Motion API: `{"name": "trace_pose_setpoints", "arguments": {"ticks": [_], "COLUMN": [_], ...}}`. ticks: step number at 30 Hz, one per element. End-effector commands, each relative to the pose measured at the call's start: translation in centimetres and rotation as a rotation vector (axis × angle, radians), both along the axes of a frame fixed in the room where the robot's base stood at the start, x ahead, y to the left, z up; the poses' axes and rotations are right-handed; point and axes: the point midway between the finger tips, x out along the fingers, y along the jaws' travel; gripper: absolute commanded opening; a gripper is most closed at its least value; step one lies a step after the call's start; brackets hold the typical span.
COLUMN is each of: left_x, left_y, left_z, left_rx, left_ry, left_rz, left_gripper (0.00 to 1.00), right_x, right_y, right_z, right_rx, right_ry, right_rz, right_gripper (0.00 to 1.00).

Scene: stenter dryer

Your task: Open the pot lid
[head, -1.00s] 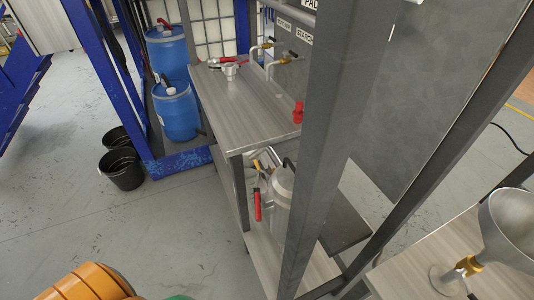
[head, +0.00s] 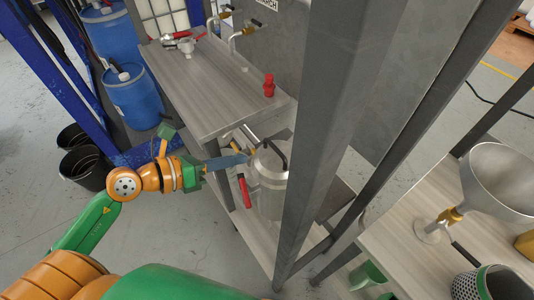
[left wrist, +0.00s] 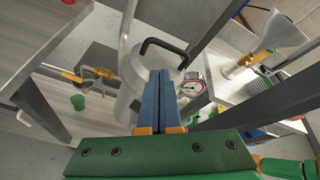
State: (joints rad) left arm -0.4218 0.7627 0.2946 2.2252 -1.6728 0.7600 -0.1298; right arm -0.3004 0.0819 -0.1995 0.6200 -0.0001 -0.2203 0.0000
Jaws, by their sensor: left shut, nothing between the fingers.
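The pot (head: 270,188) is a metal cylinder on the lower shelf, partly hidden by a grey post. Its lid (head: 272,165) is on top, with a black handle (head: 272,148). In the left wrist view the black handle (left wrist: 164,45) stands over the round lid (left wrist: 133,67), just beyond my fingers. My left gripper (head: 246,158) points right at the top of the pot, its blue fingers shut and empty. It also shows in the left wrist view (left wrist: 165,75), where the fingertips overlap the lid's edge near the handle; I cannot tell whether they touch. My right gripper is not in view.
A pressure gauge (left wrist: 191,88) sits beside the pot. A red-handled lever (head: 245,190) hangs at its left. The upper table (head: 215,95) and a thick grey post (head: 335,120) crowd the space. A metal funnel (head: 500,185) stands at right. Open floor lies at left.

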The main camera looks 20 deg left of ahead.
Motion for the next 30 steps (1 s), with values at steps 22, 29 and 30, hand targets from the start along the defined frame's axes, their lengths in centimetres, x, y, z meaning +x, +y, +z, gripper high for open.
{"name": "trace_pose_setpoints", "arguments": {"ticks": [22,29,30], "left_x": [1.7,4.1,4.3], "left_y": [-3.9,-5.8,-6.0], "left_z": [-0.3,-1.9,-2.1], "left_rx": [0.477,0.476,0.479], "left_ry": [-0.200,-0.198,-0.199], "left_rz": [-0.183,-0.183,-0.184], "left_gripper": [0.00,0.00,0.00], "right_x": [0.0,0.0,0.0], "right_y": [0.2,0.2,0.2], "right_z": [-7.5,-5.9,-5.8], "right_rx": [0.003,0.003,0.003], "right_ry": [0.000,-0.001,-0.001], "right_rz": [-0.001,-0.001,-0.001], "right_gripper": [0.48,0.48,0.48]}}
